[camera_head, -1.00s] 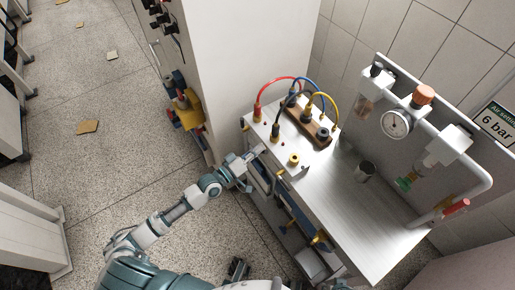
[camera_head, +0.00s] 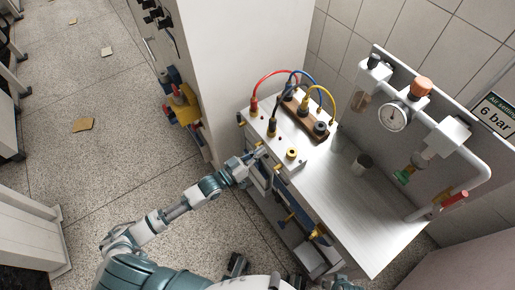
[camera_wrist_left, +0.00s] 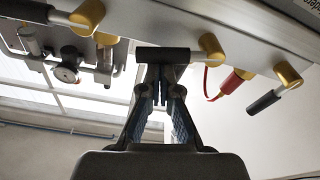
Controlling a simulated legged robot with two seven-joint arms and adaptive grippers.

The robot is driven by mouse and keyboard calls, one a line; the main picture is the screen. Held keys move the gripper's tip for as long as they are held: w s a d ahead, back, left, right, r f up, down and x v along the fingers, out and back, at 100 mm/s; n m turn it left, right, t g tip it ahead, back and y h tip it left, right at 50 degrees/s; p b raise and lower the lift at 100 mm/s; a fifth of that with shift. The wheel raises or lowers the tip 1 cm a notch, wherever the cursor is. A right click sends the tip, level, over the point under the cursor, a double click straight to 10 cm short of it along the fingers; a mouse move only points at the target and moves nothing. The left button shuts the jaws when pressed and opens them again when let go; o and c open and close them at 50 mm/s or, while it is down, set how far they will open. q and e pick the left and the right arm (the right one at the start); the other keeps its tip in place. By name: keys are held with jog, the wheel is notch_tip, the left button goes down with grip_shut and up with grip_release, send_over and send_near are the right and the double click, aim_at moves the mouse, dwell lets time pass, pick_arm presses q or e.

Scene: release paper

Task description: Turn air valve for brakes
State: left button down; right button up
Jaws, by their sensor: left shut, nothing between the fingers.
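In the head view, my left gripper (camera_head: 260,155) is at the front face of the white panel box (camera_head: 266,133), by its yellow-and-black fittings. In the left wrist view, my left gripper (camera_wrist_left: 161,88) is shut with nothing between its fingers. Its fingertips are just below or touching a black lever handle (camera_wrist_left: 163,54) that leads to a gold valve body (camera_wrist_left: 212,47). Another gold valve (camera_wrist_left: 288,75) with a black handle (camera_wrist_left: 265,102) is to the right, and one more gold valve (camera_wrist_left: 88,15) to the left. I cannot make out which is the brake valve. My right gripper is not clearly seen.
Red, blue and yellow hoses loop on the box top. A pressure gauge (camera_head: 393,117) and pipes stand behind, beside a "6 bar" sign (camera_head: 494,115). A tall white cabinet (camera_head: 245,50) rises behind the box.

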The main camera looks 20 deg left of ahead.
pick_arm(q)
jog(key=m, duration=0.2)
jog(key=f+m, duration=0.1)
jog(key=shift+s+d+f, duration=0.1)
jog(key=shift+s+d, duration=0.1)
jog(key=shift+d, duration=0.05)
pick_arm(e)
jog(key=shift+f, duration=0.35)
pick_arm(q)
jog(key=shift+f+m, duration=0.15)
jog(key=shift+m, duration=0.15)
pick_arm(e)
jog(key=shift+w, duration=0.1)
jog(key=shift+r, duration=0.1)
